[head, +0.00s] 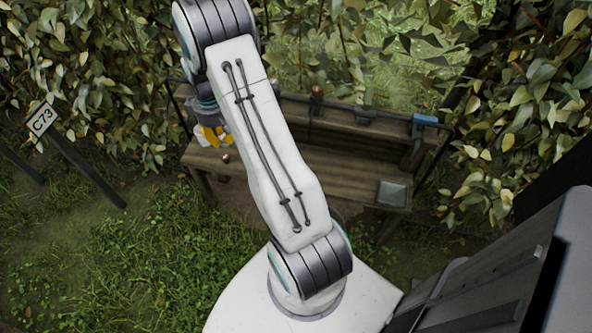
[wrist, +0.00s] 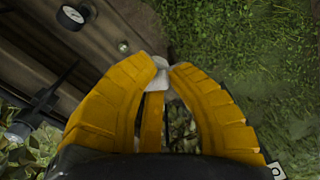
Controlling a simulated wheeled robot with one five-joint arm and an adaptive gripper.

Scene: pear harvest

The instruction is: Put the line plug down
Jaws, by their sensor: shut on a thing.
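My gripper (wrist: 161,68) has yellow fingers, closed at their tips on a small pale grey piece, which I take to be the line plug (wrist: 160,62). In the head view my gripper (head: 212,136) is at the left end of the wooden bench (head: 300,180), partly hidden by my arm. In the wrist view the plug appears near the bench's end edge, with grass beyond. I cannot tell whether it touches the bench.
A small round metal piece (wrist: 123,46) and a round white-faced gauge (wrist: 70,16) are on the bench. A grey square plate (head: 392,193) lies at its right end. A C73 sign (head: 43,120) stands left. Leafy hedges surround the bench; its middle is partly hidden by my arm.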

